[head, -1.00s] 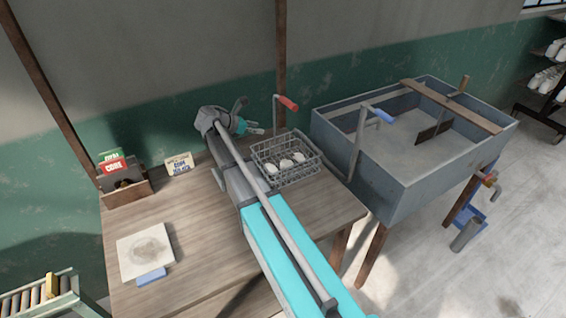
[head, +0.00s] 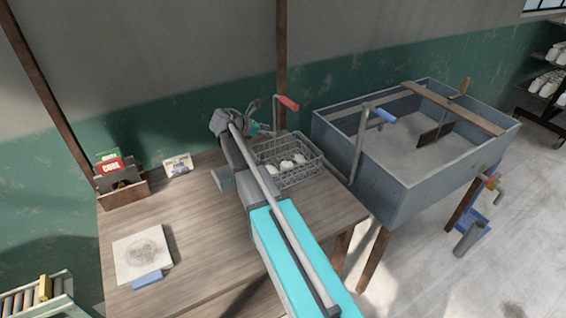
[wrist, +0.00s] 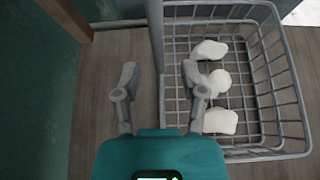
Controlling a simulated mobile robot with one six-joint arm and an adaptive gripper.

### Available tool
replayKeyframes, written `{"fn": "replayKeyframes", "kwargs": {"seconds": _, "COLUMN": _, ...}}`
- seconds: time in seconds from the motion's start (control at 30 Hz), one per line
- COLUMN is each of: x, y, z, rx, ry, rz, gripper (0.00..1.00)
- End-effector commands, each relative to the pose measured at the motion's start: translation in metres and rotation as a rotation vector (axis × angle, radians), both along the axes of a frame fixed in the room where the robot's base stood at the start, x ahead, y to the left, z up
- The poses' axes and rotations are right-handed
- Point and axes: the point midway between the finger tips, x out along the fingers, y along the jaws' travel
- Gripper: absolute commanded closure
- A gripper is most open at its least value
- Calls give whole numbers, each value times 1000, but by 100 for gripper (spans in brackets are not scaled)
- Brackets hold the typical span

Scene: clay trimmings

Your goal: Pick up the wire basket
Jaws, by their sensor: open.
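The wire basket (head: 308,165) is grey and stands on the wooden table near its back right, with several white clay lumps (head: 288,162) inside. In the wrist view the basket (wrist: 290,98) fills the right side. My gripper (wrist: 160,72) is open, its fingers on either side of the basket's left wall; the right finger is over the inside near the lumps (wrist: 208,50), the left finger outside over bare table. I cannot tell whether either finger touches the wire. In the head view my gripper (head: 262,118) is at the basket's back left, and my arm hides the basket's left part.
A grey sink (head: 400,190) stands right of the table (head: 195,225). A pipe with a red handle (head: 289,103) rises behind the basket. A box of cards (head: 122,187) and a pale slab (head: 140,258) lie left. The table's middle left is clear.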

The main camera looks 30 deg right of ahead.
Motion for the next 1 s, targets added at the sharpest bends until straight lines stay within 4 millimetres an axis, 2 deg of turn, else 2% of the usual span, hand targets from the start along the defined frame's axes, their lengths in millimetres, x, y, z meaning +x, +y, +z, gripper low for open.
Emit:
{"fn": "replayKeyframes", "kwargs": {"seconds": 0.1, "x": 1, "y": -13, "z": -10, "rx": 0, "ry": -1, "rz": 0, "gripper": 46}}
{"fn": "replayKeyframes", "kwargs": {"seconds": 0.27, "x": 1, "y": -21, "z": -13, "rx": 0, "ry": -1, "rz": 0, "gripper": 46}}
{"fn": "replayKeyframes", "kwargs": {"seconds": 0.83, "x": 1, "y": -22, "z": -12, "rx": 0, "ry": 0, "rz": 0, "gripper": 46}}
{"fn": "replayKeyframes", "kwargs": {"seconds": 1.0, "x": 1, "y": -22, "z": -12, "rx": 0, "ry": 0, "rz": -1, "gripper": 77}}
